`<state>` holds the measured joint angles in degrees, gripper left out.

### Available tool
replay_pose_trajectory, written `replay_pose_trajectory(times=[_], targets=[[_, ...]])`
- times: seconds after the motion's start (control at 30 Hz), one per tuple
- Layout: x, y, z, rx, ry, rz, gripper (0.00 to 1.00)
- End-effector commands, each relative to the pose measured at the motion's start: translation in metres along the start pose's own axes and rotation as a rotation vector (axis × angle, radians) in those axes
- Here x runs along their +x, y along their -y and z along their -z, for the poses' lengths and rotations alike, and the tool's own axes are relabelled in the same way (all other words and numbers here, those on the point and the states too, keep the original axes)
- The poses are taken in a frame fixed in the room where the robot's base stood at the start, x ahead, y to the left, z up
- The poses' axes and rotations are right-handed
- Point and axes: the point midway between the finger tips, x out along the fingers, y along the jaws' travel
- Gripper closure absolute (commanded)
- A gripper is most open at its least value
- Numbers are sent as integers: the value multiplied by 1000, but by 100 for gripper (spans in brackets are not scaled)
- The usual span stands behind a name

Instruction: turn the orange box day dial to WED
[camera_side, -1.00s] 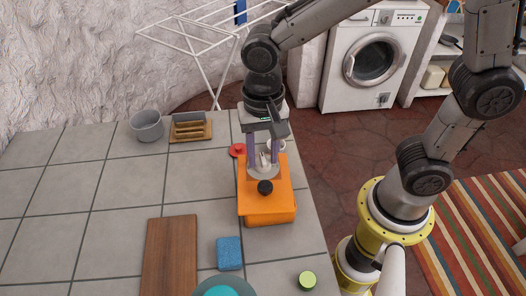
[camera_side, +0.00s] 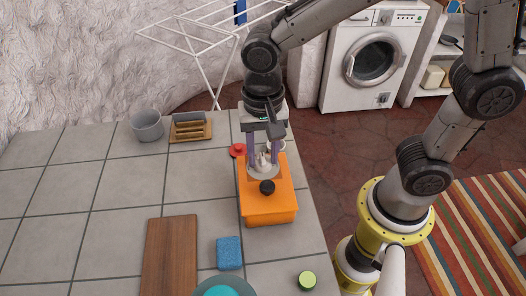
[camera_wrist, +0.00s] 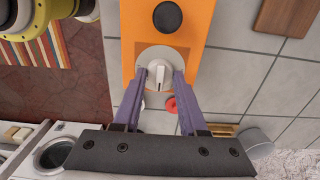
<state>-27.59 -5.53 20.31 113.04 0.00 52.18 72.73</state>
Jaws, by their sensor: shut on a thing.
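The orange box (camera_side: 268,208) stands on the tiled counter near its right edge. On its top are a round grey dial plate with a white pointer knob, the day dial (camera_wrist: 158,72), and a black round knob (camera_side: 267,187), which also shows in the wrist view (camera_wrist: 168,16). My gripper (camera_side: 264,160) points down over the dial. In the wrist view its two purple fingers (camera_wrist: 159,78) are on either side of the white knob, shut on it. The day marks are too small to read.
A red round thing (camera_side: 237,150) lies just behind the box. A grey pot (camera_side: 147,126) and a wooden rack (camera_side: 190,128) stand at the back. A blue sponge (camera_side: 229,252), a wooden board (camera_side: 169,258) and a green-topped round thing (camera_side: 307,280) are nearer the front.

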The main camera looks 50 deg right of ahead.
Motion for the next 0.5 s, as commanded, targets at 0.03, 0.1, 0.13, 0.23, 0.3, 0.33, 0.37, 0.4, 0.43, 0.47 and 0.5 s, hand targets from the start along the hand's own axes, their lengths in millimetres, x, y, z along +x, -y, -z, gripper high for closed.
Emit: replay_pose_trajectory(times=[0.03, 0.1, 0.13, 0.23, 0.3, 0.33, 0.37, 0.4, 0.43, 0.47, 0.5], targets=[[0, 0, 0, 0, 0, 1, 100], [0, 0, 0, 0, 0, 1, 100], [0, 0, 0, 0, 0, 1, 55], [0, 0, 0, 0, 0, 1, 37], [0, 0, 0, 0, 0, 1, 27], [0, 0, 0, 0, 0, 1, 27], [0, 0, 0, 0, 0, 0, 27], [0, 0, 0, 0, 0, 0, 27], [0, 0, 0, 0, 0, 0, 27], [0, 0, 0, 0, 0, 0, 27], [0, 0, 0, 0, 0, 0, 27]])
